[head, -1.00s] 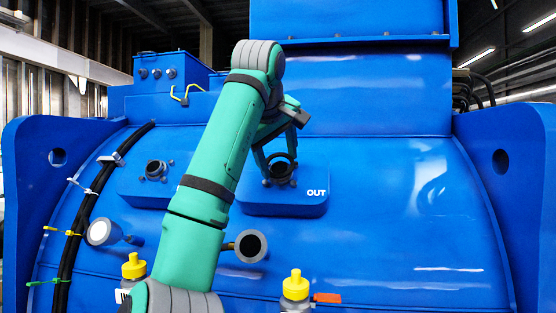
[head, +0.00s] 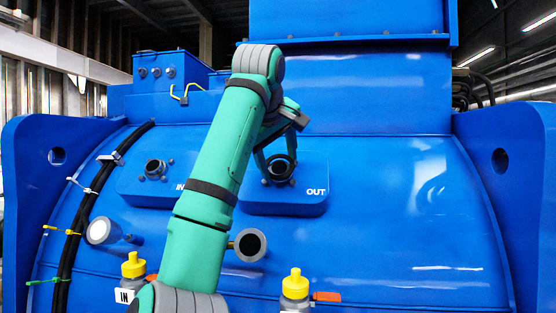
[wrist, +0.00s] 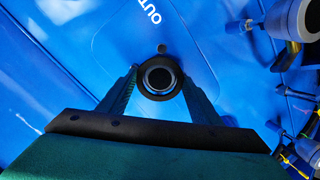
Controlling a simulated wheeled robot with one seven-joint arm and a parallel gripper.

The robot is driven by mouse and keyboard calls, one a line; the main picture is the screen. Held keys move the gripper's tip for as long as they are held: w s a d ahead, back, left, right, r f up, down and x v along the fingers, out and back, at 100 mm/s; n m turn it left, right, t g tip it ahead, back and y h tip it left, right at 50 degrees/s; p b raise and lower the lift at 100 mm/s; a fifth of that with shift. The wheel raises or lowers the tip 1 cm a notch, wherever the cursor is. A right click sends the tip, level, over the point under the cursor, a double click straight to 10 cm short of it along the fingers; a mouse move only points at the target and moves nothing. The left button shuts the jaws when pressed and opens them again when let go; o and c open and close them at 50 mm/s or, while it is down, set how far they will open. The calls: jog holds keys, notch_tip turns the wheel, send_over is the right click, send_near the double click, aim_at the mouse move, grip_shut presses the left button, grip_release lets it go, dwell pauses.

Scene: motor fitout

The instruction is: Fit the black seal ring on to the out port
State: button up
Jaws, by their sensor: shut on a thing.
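The black seal ring (wrist: 160,92) is between the two fingertips of my gripper (wrist: 160,78) in the wrist view. A lighter grey rim with a dark bore, the out port (wrist: 160,77), shows through the ring, and the two look about concentric. In the head view my gripper (head: 278,158) is at the out port (head: 281,173), on the blue pad marked OUT. The ring (head: 282,160) shows there as a dark band at the port mouth. I cannot tell how far the ring sits over the port.
The IN port (head: 156,169) is on a similar pad to the left. Two pipe ends, one pale (head: 100,232) and one dark-mouthed (head: 250,245), stick out below. Yellow-capped bottles (head: 295,284) stand at the front. The blue casing right of the OUT pad is clear.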

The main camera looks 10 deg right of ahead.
jog(key=shift+w+d+f, duration=0.15)
jog(key=shift+w+f, duration=0.25)
jog(key=shift+w+f, duration=0.1)
jog(key=shift+w, duration=0.05)
jog(key=o, duration=1.1)
jog(key=v, duration=1)
jog(key=shift+s+r, duration=0.25)
